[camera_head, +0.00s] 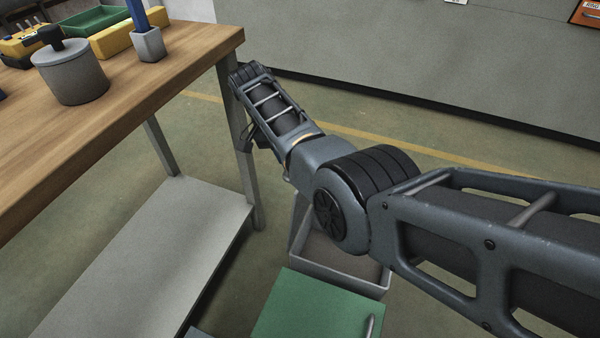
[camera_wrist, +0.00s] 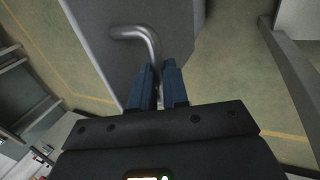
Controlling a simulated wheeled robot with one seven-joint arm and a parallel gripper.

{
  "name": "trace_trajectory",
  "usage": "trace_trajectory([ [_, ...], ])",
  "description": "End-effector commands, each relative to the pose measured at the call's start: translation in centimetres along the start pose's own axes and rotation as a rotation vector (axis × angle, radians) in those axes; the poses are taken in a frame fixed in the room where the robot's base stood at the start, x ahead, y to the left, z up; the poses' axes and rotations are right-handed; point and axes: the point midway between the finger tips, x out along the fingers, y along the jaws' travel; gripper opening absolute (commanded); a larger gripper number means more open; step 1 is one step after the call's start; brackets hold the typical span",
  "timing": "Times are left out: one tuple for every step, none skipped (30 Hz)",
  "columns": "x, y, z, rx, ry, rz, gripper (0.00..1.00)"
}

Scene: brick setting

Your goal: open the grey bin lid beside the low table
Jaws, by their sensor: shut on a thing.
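The grey bin (camera_head: 338,280) stands on the floor to the right of the low table, partly behind my arm. Its inside shows, so the lid is off the opening at least in part. The grey lid (camera_wrist: 105,30) shows in the wrist view as a flat panel with a bent metal bar handle (camera_wrist: 150,42). My gripper (camera_wrist: 159,80) is shut on this handle. In the head view my forearm and wrist cover most of the lid, and the fingers cannot be made out there.
A green lid (camera_head: 315,308) with a bar handle lies shut in front of the grey bin. The wooden table (camera_head: 130,95) with a grey pot (camera_head: 72,75) and a pen cup (camera_head: 148,45) is left, close to my wrist. A low shelf (camera_head: 150,260) is beneath. Floor behind is clear.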

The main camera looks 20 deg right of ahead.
Motion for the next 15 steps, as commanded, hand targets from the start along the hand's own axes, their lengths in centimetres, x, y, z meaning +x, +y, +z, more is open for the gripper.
trace_trajectory([
  [1.2,-0.7,0.6,-0.012,-0.013,0.019,0.00],
  [1.2,-0.9,0.6,-0.012,-0.014,0.027,0.00],
  [1.1,-1.1,0.6,-0.011,-0.014,0.034,0.00],
  [1.0,-1.2,0.7,-0.011,-0.014,0.040,0.00],
  [1.0,-1.3,0.7,-0.011,-0.014,0.044,0.00],
  [0.9,-1.4,0.7,-0.012,-0.015,0.050,0.00],
  [0.8,-1.5,0.7,-0.012,-0.015,0.054,0.00],
  [0.8,-1.6,0.7,-0.012,-0.015,0.058,0.00],
  [0.7,-1.7,0.7,-0.012,-0.016,0.063,0.00],
  [0.7,-1.8,0.7,-0.012,-0.015,0.065,0.00],
  [0.6,-1.8,0.7,-0.012,-0.016,0.067,0.00],
  [0.6,-1.8,0.7,-0.012,-0.016,0.070,0.00],
  [0.6,-1.9,0.7,-0.012,-0.016,0.072,0.00],
  [0.6,-1.9,0.7,-0.012,-0.016,0.073,0.00],
  [0.5,-1.9,0.7,-0.012,-0.016,0.074,0.00],
])
